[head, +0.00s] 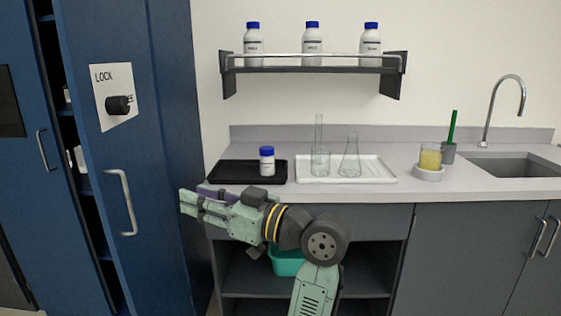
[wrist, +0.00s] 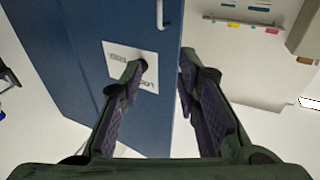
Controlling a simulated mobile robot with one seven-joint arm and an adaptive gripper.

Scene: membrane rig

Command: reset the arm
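My gripper (head: 187,202) points left in the head view, in front of the counter's left end and to the right of the blue cabinet door (head: 143,190). In the wrist view my gripper (wrist: 160,72) has its two fingers well apart with nothing between them, so it is open and empty. Beyond the fingers are the blue door and its white lock sign (wrist: 118,56), seen upside down. The door's dark knob (head: 118,105) shows clearly in the head view. In the wrist view the left fingertip partly covers the knob area; I cannot tell the distance.
The blue door stands ajar and has a metal handle (head: 122,203). The counter holds a black tray (head: 222,173) with a bottle, a white tray (head: 383,175) with glassware, and a yellow-filled beaker (head: 430,158). A teal bin (head: 286,262) sits below, partly behind my arm.

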